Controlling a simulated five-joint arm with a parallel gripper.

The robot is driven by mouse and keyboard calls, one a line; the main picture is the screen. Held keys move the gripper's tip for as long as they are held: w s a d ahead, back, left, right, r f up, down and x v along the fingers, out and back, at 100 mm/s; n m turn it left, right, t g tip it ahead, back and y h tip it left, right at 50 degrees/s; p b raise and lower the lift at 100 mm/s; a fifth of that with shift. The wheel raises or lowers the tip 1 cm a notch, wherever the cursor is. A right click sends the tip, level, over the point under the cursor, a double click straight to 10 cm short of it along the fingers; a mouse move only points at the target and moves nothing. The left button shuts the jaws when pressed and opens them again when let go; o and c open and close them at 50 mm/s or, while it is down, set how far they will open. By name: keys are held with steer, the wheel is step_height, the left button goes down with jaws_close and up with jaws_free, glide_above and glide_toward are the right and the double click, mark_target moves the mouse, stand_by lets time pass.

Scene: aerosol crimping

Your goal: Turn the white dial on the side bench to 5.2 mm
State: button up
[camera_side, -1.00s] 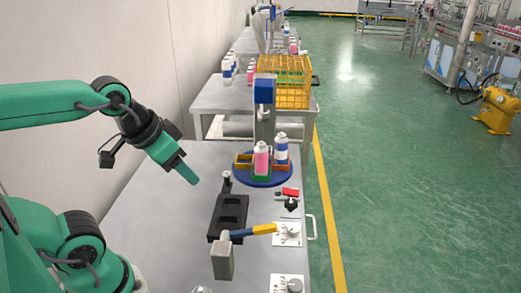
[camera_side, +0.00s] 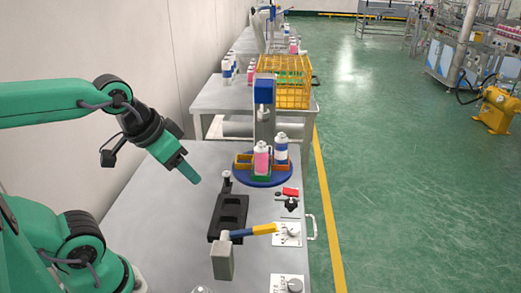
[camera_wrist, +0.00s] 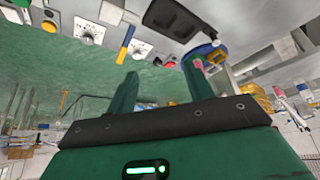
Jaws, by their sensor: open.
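Two dials on white plates sit along the right edge of the near bench. One dial (camera_side: 293,230) is beside the yellow and blue handle, and the other dial (camera_side: 294,285) is at the bottom of the side view. They also show at the top of the wrist view, as a nearer dial (camera_wrist: 87,39) and a farther dial (camera_wrist: 137,48). Their scale readings are too small to make out. My gripper (camera_side: 187,174) is above the bench's left part, well apart from both dials. In the wrist view my gripper (camera_wrist: 160,83) has its two green fingers spread, with nothing between them.
A grey post with a yellow and blue handle (camera_side: 253,231) stands left of the dials. Behind are a black tray (camera_side: 213,222), a black knob (camera_side: 291,207), a red button (camera_side: 290,191) and a blue turntable (camera_side: 246,180) with bottles. The bench's left part is clear.

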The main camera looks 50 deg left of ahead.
steer(key=w, duration=0.1)
steer(key=n+g, duration=0.6)
steer(key=n, duration=0.5)
glide_above(294, 228)
step_height(294, 228, down, 16)
steer(key=shift+r, duration=0.25)
steer(key=shift+f, duration=3.9)
steer(key=shift+c, duration=0.2)
steer(key=c, duration=0.9)
